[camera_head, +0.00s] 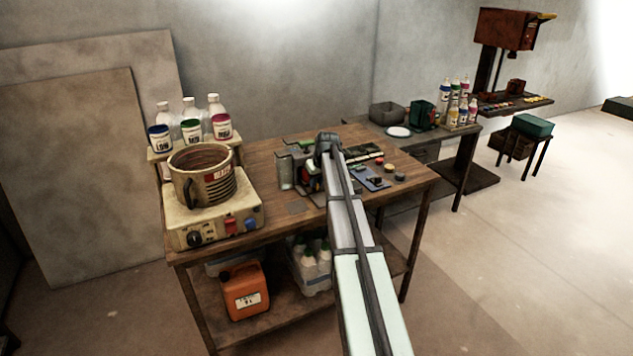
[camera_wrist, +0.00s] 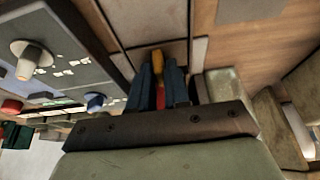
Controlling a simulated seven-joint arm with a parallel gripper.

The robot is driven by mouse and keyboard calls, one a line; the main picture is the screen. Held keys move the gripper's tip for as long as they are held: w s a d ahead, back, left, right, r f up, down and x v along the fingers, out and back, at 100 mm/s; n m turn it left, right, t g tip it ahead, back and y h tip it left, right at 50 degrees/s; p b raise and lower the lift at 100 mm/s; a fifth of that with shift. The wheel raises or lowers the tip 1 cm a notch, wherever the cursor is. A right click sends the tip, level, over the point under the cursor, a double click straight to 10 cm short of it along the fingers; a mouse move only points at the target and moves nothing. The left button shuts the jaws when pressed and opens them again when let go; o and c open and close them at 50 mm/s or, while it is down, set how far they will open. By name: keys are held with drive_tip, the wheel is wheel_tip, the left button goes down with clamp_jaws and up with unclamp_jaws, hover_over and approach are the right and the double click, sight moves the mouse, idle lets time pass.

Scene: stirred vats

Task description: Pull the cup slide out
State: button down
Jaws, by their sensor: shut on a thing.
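My gripper (camera_wrist: 160,82) points away from the wrist camera with two dark blue fingers. The fingers are shut on a narrow handle (camera_wrist: 157,57), which shows orange at its far end and red between the fingers. I take the handle to be part of the cup slide; the rest of the slide and any cup are hidden or too small to tell. In the head view my arm reaches over the wooden workbench to a small grey-green machine (camera_head: 287,170), and it hides much of that machine and the gripper's tips.
A hotplate unit (camera_head: 215,218) bearing a brown vat (camera_head: 203,180) stands on the workbench (camera_head: 268,215) at left. Several labelled bottles stand behind it. A control panel (camera_wrist: 60,75) with knobs lies close left of my fingers. An orange canister (camera_head: 245,290) is on the lower shelf.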

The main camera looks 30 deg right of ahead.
drive_tip(key=shift+s, duration=0.1)
idle(0.4)
drive_tip(key=s, duration=0.8)
drive_tip(key=shift+s, duration=0.1)
drive_tip(key=c, duration=1.2)
unclamp_jaws()
drive_tip(key=shift+r, duration=0.15)
drive_tip(key=v, duration=1.3)
drive_tip(key=shift+s+r, duration=0.15)
drive_tip(key=shift+r, duration=0.05)
